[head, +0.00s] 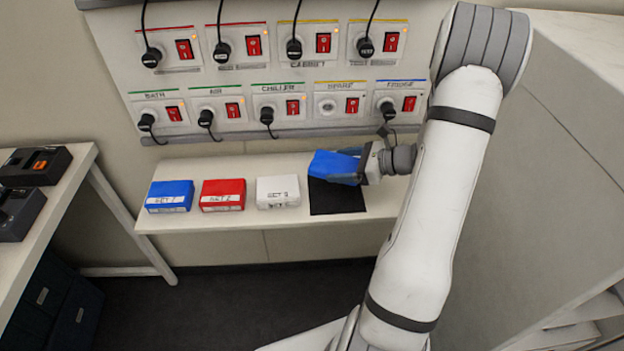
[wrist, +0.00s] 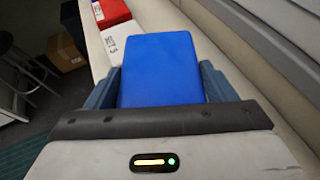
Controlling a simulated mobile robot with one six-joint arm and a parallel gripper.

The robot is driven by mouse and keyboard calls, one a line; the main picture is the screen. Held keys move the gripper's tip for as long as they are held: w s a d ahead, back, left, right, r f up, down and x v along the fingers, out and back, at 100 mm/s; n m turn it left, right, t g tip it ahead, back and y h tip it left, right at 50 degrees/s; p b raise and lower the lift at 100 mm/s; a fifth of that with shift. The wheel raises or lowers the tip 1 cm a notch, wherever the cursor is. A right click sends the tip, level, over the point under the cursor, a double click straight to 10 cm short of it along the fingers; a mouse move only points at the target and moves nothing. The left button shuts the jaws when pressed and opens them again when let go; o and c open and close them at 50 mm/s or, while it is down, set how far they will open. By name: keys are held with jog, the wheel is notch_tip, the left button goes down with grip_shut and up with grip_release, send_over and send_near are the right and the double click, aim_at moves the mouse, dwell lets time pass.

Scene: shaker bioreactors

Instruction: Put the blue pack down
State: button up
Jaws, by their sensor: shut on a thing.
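A blue pack (head: 334,166) is held in my gripper (head: 352,168) at the right part of the narrow shelf. In the head view it is tilted, just above or at the back of a black mat (head: 337,199); I cannot tell whether it touches. In the wrist view the blue pack (wrist: 160,68) sits between the two fingers of my gripper (wrist: 158,88), which are shut on its sides. A second blue pack (head: 170,196), labelled and lying flat, is at the left end of the shelf.
A red pack (head: 222,195) and a white pack (head: 278,191) lie between the second blue pack and the mat. A panel of sockets and red switches (head: 280,85) with hanging cables rises behind the shelf (head: 250,221). A table (head: 50,220) with black devices stands left.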

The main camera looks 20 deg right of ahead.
aim_at(340, 192)
notch_tip(340, 192, down, 8)
jog(key=shift+r, duration=0.15)
dwell(0.4)
jog(key=shift+f, duration=0.25)
jog(key=o, duration=1.2)
jog(key=shift+r, duration=0.1)
jog(key=shift+c, duration=0.2)
